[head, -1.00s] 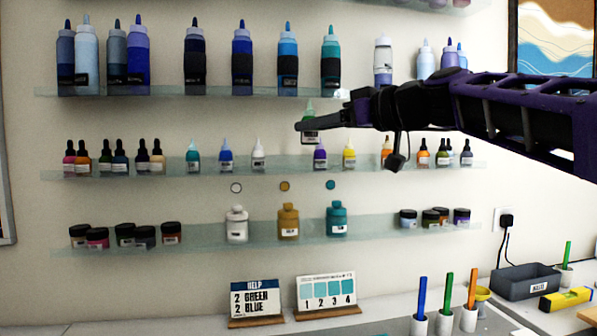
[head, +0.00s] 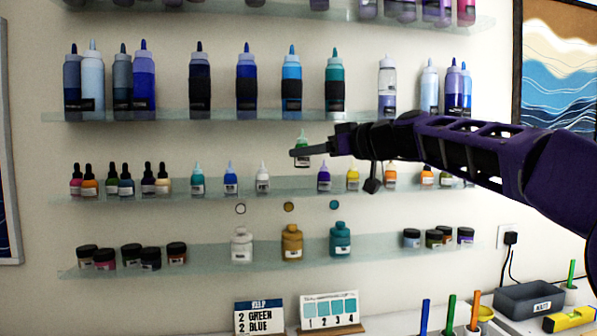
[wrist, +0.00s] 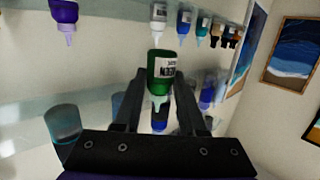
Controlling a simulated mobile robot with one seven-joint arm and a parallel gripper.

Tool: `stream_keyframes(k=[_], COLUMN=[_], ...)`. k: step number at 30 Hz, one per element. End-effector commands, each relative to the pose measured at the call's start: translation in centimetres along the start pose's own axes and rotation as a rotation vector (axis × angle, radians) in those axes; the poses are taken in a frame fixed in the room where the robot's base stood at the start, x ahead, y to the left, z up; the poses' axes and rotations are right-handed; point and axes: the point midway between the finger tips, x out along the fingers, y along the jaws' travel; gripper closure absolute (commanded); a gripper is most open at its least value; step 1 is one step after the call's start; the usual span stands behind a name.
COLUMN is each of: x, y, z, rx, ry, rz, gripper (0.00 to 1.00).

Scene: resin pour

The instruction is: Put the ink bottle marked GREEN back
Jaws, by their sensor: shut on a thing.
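My gripper (head: 297,152) is shut on the green ink bottle (head: 303,160), which has a pale green tip and a white label. The bottle is upright and shows higher in the picture than its neighbours on the middle shelf (head: 290,188), over the gap between the white bottle (head: 262,178) and the purple bottle (head: 324,177). In the wrist view, which looks upside down, the green bottle (wrist: 161,75) sits between the two fingers, with part of its label lettering visible. Its depth relative to the shelf is hard to tell.
Teal (head: 197,178) and blue (head: 230,180) bottles stand left of the gap, a yellow bottle (head: 352,178) to the right. Large bottles fill the shelf above (head: 215,116). Jars and squat bottles stand on the shelf below (head: 205,257). A KELP card (head: 259,317) stands underneath.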

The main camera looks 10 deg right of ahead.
Motion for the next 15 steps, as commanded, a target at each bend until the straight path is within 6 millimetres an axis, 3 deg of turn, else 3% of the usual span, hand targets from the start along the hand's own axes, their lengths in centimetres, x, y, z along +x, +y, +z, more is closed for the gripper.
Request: stream_keyframes(k=[15], x=[6.2], y=[4.9], z=[-1.3], rx=[0.003], ry=[0.001], rz=[-0.004], gripper=[1.0])
